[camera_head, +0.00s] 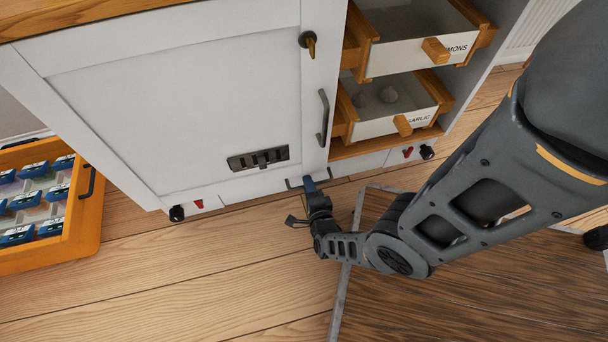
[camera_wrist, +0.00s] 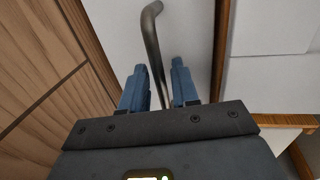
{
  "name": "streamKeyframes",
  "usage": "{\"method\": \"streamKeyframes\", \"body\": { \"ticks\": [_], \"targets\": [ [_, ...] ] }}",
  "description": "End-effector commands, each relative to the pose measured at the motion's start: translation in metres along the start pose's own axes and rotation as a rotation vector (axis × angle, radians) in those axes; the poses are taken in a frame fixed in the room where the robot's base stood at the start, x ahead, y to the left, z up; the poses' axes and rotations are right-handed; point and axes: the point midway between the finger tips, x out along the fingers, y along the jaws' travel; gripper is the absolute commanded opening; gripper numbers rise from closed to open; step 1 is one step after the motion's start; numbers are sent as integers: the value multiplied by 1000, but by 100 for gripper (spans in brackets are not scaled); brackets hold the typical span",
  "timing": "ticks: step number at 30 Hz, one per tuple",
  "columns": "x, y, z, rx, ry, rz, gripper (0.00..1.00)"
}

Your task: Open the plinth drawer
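The plinth drawer (camera_head: 245,192) is the low white front along the cabinet's base and looks shut. Its dark bar handle (camera_head: 292,184) is partly hidden by my gripper (camera_head: 312,188). In the wrist view the grey handle (camera_wrist: 152,38) runs between the two blue fingers of my gripper (camera_wrist: 160,85), against the white drawer front (camera_wrist: 195,35). The fingers are apart, one on each side of the bar, with visible gaps.
Above is a white cabinet door (camera_head: 180,100) with a vertical handle (camera_head: 323,118). Two open wooden drawers (camera_head: 412,55) (camera_head: 385,125) stick out at the right. An orange crate (camera_head: 85,220) stands on the floor at left. Floor (camera_head: 220,270) in front is clear.

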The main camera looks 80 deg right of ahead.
Motion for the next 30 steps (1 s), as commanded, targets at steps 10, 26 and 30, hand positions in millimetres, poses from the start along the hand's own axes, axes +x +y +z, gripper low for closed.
{"method": "streamKeyframes", "body": {
  "ticks": [10, 26, 30],
  "targets": [
    [-2, 2, 0, -1, -1, 1, 30],
    [-2, 2, 0, -1, -1, 1, 0],
    [-2, 2, 0, -1, -1, 1, 0]
  ]
}}
